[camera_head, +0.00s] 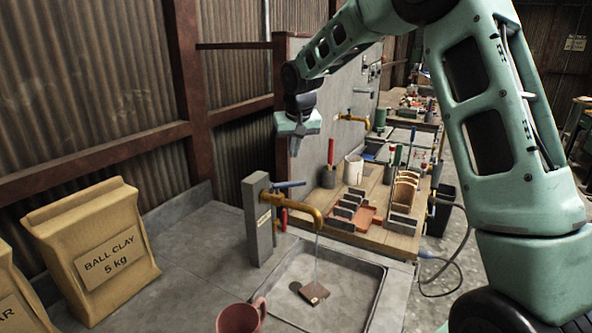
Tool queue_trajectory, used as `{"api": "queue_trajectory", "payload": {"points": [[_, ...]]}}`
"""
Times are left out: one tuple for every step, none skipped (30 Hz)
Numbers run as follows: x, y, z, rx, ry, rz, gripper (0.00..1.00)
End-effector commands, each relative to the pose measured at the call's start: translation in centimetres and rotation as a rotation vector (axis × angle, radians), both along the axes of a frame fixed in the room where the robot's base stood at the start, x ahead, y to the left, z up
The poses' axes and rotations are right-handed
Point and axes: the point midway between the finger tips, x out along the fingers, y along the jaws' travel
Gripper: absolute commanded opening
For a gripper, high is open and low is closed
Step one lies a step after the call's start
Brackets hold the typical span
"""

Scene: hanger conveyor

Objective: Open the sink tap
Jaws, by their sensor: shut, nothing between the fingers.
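The sink tap is a grey post (258,218) with a curved brass spout (298,208) reaching over the grey sink basin (372,285). A blue lever (289,184) sticks out to the right near the top of the post. A red piece (284,220) hangs beside the post below the spout. A thin pale line runs down from the spout's end; I cannot tell whether it is water or a cord. My gripper (295,150) is shut and empty, pointing down above and behind the tap, apart from the lever.
A brown block (314,293) lies in the basin. A reddish mug (241,317) stands at the front edge. A ball clay bag (91,250) stands on the counter at left. A wooden bench (402,226) with racks and pots lies behind the sink. A grey panel rises beside my gripper.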

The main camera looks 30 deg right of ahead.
Motion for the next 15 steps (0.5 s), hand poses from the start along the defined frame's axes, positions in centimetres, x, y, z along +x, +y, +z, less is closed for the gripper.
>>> {"api": "queue_trajectory", "payload": {"points": [[0.3,-0.1,-0.8,0.002,0.006,-0.001,0.0],[0.5,-0.1,-1.4,0.002,0.007,-0.001,0.0],[0.7,-0.2,-2.2,0.002,0.006,0.001,0.0],[0.9,-0.3,-2.8,0.003,0.007,0.0,0.0],[1.1,-0.3,-3.4,0.003,0.006,-0.001,0.0],[1.4,-0.4,-4.2,0.003,0.007,0.0,0.0],[1.6,-0.4,-4.8,0.003,0.007,0.0,0.0],[1.8,-0.5,-5.4,0.003,0.007,0.0,0.0],[2.0,-0.6,-6.1,0.002,0.006,0.0,0.0],[2.2,-0.6,-6.7,0.003,0.007,0.0,0.0],[1.8,-0.5,-6.4,0.002,0.004,0.001,0.0],[1.1,-0.3,-6.2,0.0,0.003,0.001,0.0],[0.6,-0.2,-6.3,0.001,0.004,0.001,0.0],[0.3,-0.1,-6.3,0.0,0.003,0.001,0.0],[-0.2,0.0,-6.3,0.0,0.003,0.001,0.0]]}}
